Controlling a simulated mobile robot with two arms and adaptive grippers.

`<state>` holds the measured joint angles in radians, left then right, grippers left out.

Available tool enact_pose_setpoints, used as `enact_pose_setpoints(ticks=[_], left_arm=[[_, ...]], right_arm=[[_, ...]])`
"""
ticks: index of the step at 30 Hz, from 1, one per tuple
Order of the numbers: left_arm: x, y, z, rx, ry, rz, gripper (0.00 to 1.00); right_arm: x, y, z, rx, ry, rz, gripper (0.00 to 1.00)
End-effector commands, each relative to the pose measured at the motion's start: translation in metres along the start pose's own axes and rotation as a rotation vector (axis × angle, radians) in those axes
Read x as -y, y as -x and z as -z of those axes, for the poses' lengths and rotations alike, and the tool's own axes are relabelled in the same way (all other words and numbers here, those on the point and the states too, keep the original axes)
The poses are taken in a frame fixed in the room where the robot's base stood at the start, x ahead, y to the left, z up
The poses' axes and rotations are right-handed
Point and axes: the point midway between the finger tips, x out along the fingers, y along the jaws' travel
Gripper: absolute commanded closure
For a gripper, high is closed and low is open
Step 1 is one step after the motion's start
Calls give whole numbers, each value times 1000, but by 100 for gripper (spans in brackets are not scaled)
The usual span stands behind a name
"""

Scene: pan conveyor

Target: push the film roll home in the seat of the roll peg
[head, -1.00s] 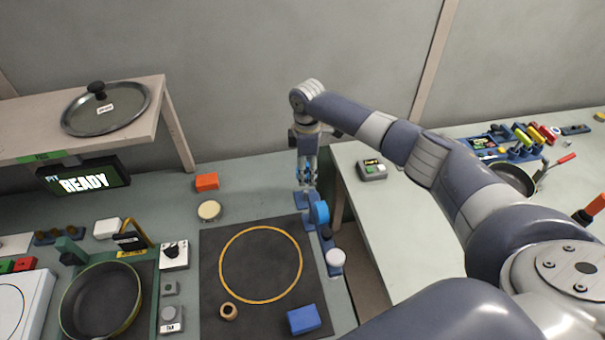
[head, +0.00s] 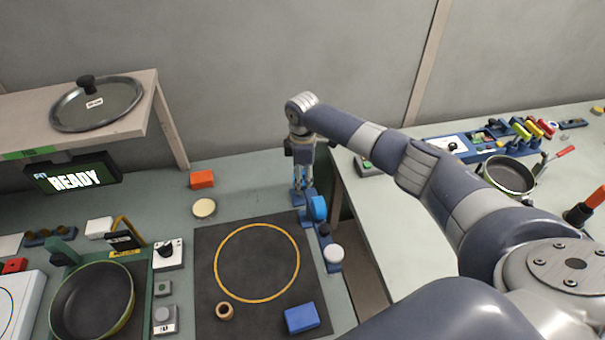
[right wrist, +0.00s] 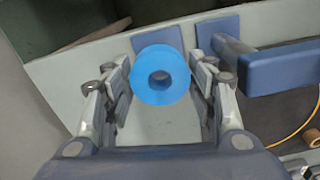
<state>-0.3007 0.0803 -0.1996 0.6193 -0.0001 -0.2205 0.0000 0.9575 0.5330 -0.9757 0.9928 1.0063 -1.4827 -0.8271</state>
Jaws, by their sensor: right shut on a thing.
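The film roll (right wrist: 146,89) is a bright blue ring with a dark centre hole. In the right wrist view it lies between the fingertips of my right gripper (right wrist: 161,78), which are shut on its two sides. In the head view my right gripper (head: 302,188) points down at the back right of the table, above blue plates, and its fingers largely hide what they hold. The roll peg cannot be made out; blue plates (right wrist: 216,34) show beyond the roll. How deep the roll sits is hidden. My left gripper is not in view.
A bright blue round part (head: 319,208) stands close to the right of my fingers. A dark blue bar (right wrist: 275,70) lies beside the roll. A black mat (head: 208,262), orange block (head: 202,179) and blue block (head: 301,319) are nearby. A gap separates the tables.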

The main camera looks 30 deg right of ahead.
Motion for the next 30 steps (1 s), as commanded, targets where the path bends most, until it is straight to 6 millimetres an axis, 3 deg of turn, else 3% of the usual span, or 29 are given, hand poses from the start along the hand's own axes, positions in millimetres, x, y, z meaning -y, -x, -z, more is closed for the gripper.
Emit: enact_pose_setpoints(ticks=[30], left_arm=[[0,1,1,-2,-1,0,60]], right_arm=[[0,-6,1,-2,-1,0,67]])
